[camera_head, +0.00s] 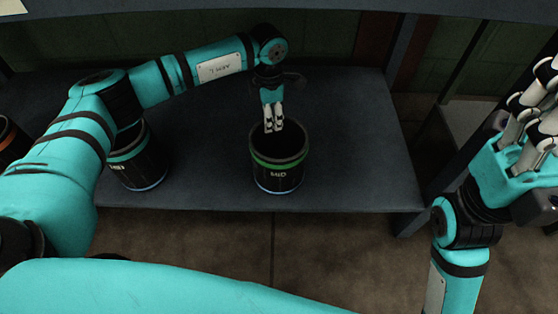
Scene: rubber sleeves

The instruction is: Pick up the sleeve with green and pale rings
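A dark sleeve labelled MID (277,176) stands upright on the dark bench, open at the top, with a green ring near its rim and a pale bluish ring near its base. My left gripper (273,128) points down at the far side of this sleeve's mouth. Its two pale fingers are close together, and their tips overlap the far rim in the picture. I cannot tell whether they touch or hold the rim. My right gripper (534,100) is at the right edge, raised away from the sleeves, partly cut off, its fingers apart and nothing seen between them.
A second dark sleeve (141,170) with a teal upper ring and a bluish lower ring stands to the left, partly behind my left arm. A sleeve with an orange ring (8,140) is cut off at the left edge. The bench (355,150) is bare right of the MID sleeve.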

